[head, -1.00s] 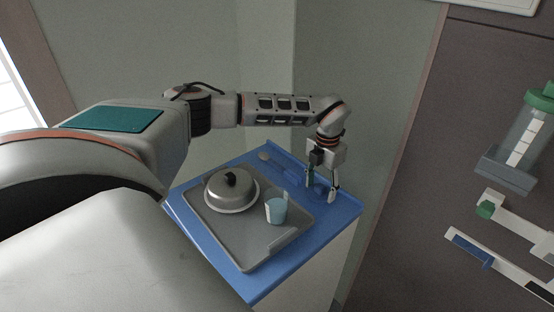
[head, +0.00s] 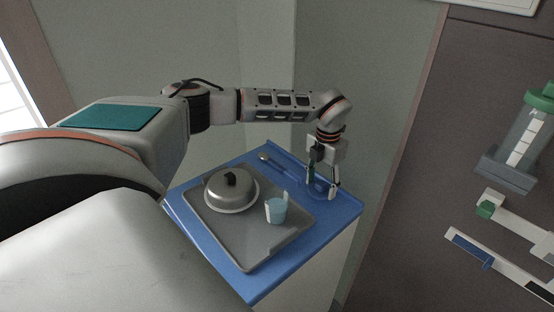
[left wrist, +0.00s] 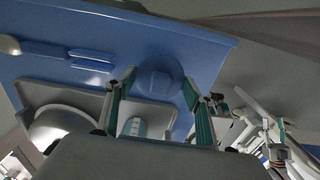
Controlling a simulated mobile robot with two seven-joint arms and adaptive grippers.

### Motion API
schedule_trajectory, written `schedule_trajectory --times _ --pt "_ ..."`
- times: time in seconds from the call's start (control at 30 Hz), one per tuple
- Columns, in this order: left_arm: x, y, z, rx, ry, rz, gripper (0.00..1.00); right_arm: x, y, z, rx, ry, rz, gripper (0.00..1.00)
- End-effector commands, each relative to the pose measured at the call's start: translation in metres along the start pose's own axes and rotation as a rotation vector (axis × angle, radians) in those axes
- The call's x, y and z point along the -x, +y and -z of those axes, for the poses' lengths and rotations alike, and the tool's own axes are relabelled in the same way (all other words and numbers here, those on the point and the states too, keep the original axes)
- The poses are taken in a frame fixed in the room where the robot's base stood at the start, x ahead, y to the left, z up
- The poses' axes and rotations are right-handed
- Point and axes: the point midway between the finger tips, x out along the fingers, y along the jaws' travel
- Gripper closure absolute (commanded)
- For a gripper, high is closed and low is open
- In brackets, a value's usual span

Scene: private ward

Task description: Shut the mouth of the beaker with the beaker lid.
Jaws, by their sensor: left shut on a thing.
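The beaker (head: 276,211) is a small light-blue cup standing upright on the grey tray, with its mouth uncovered.
The grey tray (head: 245,245) also bears a metal dome cover (head: 222,193) with a black knob, left of the beaker. A spoon (head: 264,157) lies behind the tray on the blue tabletop (head: 250,287). A wall stands close behind the arm.

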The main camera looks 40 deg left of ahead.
Motion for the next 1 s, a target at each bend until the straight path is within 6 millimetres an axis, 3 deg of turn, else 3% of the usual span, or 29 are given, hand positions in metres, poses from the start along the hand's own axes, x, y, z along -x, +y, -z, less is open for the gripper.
schedule_trajectory --times 0.17,0.7,1.0 --pt "0.004 0.0 0.0 0.0 -0.001 0.0 0.73 0.0 -0.002 0.001 -0.005 0.001 0.0 0.6" --pt "0.049 0.0 0.0 -0.001 -0.001 -0.001 0.73 0.0 -0.001 0.001 -0.001 0.001 0.0 0.6" --pt "0.05 0.0 0.0 -0.002 0.0 0.0 0.73 0.0 0.002 -0.001 0.008 0.0 0.001 0.6"
